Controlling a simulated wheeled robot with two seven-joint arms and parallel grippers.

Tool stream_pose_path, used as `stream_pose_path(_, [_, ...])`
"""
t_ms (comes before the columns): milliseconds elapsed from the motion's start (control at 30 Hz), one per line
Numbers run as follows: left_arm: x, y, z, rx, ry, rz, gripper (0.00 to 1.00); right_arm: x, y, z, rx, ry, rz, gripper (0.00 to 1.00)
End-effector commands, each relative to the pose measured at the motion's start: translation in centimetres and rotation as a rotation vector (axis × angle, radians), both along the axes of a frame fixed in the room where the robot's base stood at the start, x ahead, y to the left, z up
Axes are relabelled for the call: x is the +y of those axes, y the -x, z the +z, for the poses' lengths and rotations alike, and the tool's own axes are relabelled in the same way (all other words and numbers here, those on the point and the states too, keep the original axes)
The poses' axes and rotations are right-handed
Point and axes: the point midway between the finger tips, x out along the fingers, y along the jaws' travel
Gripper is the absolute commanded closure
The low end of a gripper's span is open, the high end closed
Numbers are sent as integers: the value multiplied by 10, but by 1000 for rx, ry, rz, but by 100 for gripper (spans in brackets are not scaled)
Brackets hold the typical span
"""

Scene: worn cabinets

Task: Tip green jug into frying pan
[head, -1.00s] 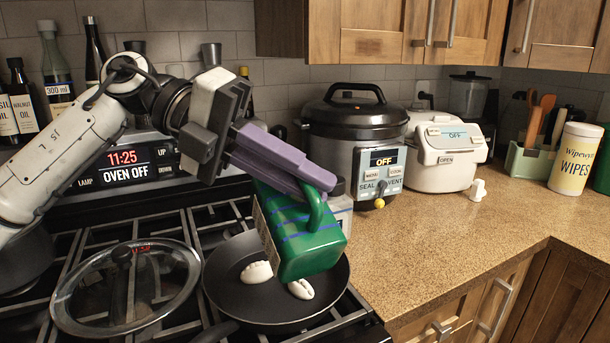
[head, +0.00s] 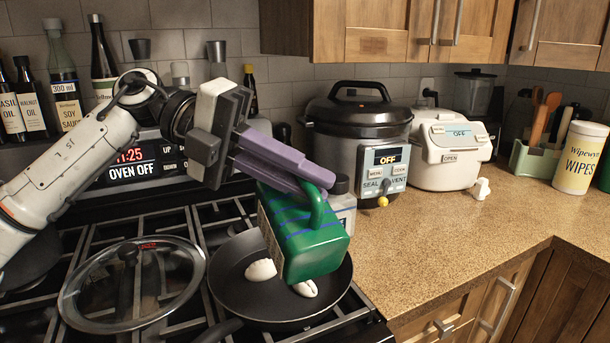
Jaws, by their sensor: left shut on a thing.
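The green jug (head: 316,250) with blue stripes is in the middle of the head view, tilted over the black frying pan (head: 240,290). My left gripper (head: 318,182) has purple fingers shut on the jug's handle. The pan sits on the stove's front right burner area. Two white pieces show in the pan, one (head: 261,269) left of the jug and one (head: 306,288) partly hidden below it. The jug hides part of the pan, and I cannot tell whether it touches the pan. My right gripper is not in view.
A glass lid (head: 133,285) lies on the grates left of the pan. A pressure cooker (head: 358,130) and a white appliance (head: 448,150) stand behind on the counter. Bottles (head: 62,85) line the back left. The counter (head: 440,240) right of the pan is clear.

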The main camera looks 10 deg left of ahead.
Motion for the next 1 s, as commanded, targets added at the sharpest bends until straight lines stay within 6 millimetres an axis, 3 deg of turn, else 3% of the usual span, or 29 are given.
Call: stream_pose_path(1000, [10,-15,-5,143,99,1,100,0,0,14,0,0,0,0])
